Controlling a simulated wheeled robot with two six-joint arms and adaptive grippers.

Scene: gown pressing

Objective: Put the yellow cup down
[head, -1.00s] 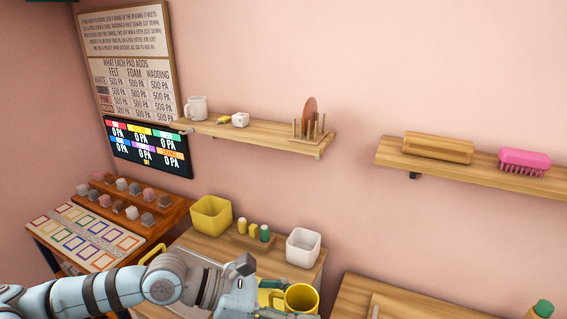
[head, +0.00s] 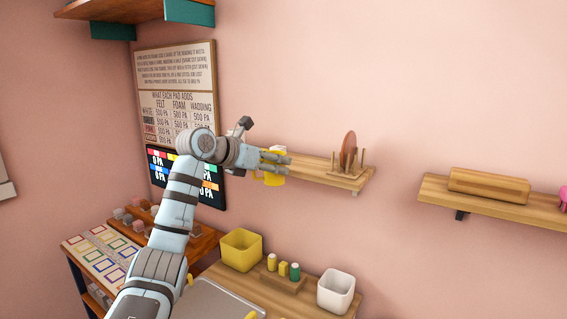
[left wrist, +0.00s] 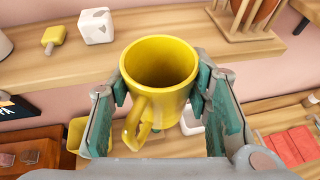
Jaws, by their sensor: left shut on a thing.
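The yellow cup (left wrist: 160,85) is upright between the fingers of my left gripper (left wrist: 163,92) in the left wrist view, its handle toward the camera. In the head view the left gripper (head: 278,163) holds the cup (head: 274,179) in front of the wooden wall shelf (head: 313,172), and the fingers cover part of it. The cup's base is hidden in the wrist view, so I cannot tell whether it touches the shelf. My right gripper is not in view.
The shelf carries a rack with a brown disc (head: 349,150). In the wrist view a white block (left wrist: 96,26) and a small yellow item (left wrist: 54,39) lie on it, left of the cup. Below stand a yellow bin (head: 240,250) and a white bin (head: 336,291).

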